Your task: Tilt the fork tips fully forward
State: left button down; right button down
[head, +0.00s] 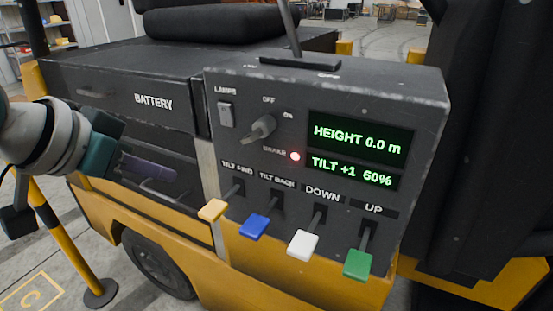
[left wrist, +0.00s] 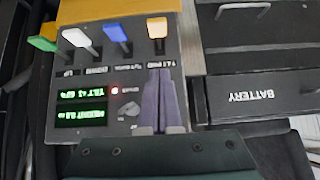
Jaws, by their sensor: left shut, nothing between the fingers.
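The black control box (head: 330,95) carries levers with coloured paddles: orange (head: 212,209) under TILT FWD, blue (head: 254,226) under TILT BACK, white (head: 303,244) under DOWN, green (head: 357,264) under UP. Its display (head: 352,172) reads TILT +1 60%, below HEIGHT 0.0 m. My left gripper (head: 172,176) is shut and empty, left of the box and apart from the orange paddle. In the left wrist view, its purple fingers (left wrist: 160,74) point toward the orange paddle (left wrist: 157,27), with a gap between. The fork tips and my right gripper are out of view.
A rotary knob (head: 263,128), a lit red lamp (head: 295,156) and a LAMPS switch (head: 226,114) sit on the box face. The BATTERY drawer (head: 120,97) is left of it. A yellow-black post (head: 62,245) stands at lower left.

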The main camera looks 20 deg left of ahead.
pick_arm(q)
jog(key=b, duration=0.3)
send_over(215, 205)
jog(key=s, duration=0.3)
notch_tip(215, 205, down, 7)
jog(key=shift+a+f, duration=0.1)
jog(key=shift+w+f, duration=0.1)
jog(key=shift+f, duration=1.9)
